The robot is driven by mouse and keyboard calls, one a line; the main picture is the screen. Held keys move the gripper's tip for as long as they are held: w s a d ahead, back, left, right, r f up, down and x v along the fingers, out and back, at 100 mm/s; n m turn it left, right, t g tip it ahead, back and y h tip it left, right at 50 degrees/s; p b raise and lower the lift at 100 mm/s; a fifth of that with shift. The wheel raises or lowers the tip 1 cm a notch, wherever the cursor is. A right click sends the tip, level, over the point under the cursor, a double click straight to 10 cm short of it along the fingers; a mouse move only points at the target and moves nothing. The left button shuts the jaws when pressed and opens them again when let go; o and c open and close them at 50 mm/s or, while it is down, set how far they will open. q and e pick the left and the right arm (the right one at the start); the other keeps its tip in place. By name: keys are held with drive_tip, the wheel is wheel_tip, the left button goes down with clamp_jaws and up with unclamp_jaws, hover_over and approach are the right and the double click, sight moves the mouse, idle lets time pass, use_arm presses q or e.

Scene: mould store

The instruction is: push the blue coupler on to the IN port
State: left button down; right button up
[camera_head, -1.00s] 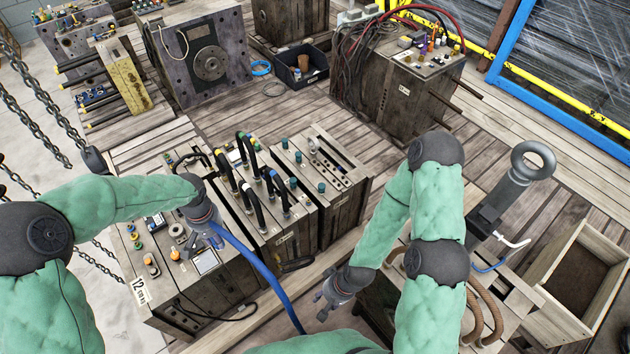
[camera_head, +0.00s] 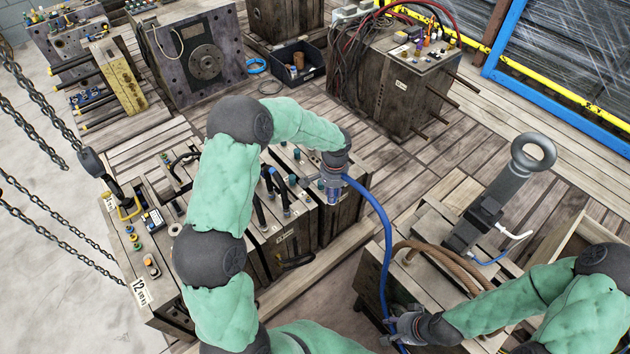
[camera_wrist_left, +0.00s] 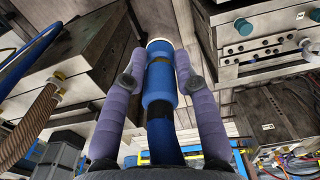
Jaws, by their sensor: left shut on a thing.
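My left gripper (camera_head: 332,190) is shut on the blue coupler (camera_wrist_left: 158,85), between its two purple fingers in the left wrist view. The coupler has a pale front end and a brass-coloured band. Its blue hose (camera_head: 384,235) runs from the left gripper down to my right gripper (camera_head: 394,325). The right gripper is at the hose, but whether its fingers are closed on it cannot be told. The left gripper is above the right end of the mould (camera_head: 345,212) with teal caps. I cannot make out which port is IN; my left arm covers part of the moulds.
Chains (camera_head: 45,115) hang at the left. A dark mould with cables (camera_head: 390,85) stands behind. Bare planks lie between it and the front moulds.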

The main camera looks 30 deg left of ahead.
use_arm(q)
drive_tip(key=shift+w+a+f+m+b, duration=0.55)
drive_tip(key=shift+w+a+f+m, duration=0.85)
drive_tip(key=shift+a+f, duration=1.4)
drive_tip(key=shift+w+a+f+m+b, duration=0.7)
drive_tip(key=shift+w+a+f, duration=1.3)
drive_tip(key=shift+f, duration=1.35)
drive_tip(key=shift+w+a+f+m+b, duration=0.45)
drive_tip(key=shift+w+a+f+m, duration=0.95)
drive_tip(key=shift+a+f, duration=1.4)
drive_tip(key=shift+w+d+f+n+b, duration=0.1)
drive_tip(key=shift+d+f+n+b, duration=0.05)
drive_tip(key=shift+f+b, duration=0.35)
drive_tip(key=shift+w+d+f+n+b, duration=0.15)
drive_tip(key=shift+f+b, duration=0.1)
drive_tip(key=shift+f, duration=0.35)
drive_tip(key=shift+f+b, duration=0.15)
drive_tip(key=shift+b, duration=0.5)
drive_tip(key=shift+f+b, duration=1.2)
drive_tip(key=shift+f+b, duration=0.1)
drive_tip(key=shift+b, duration=0.2)
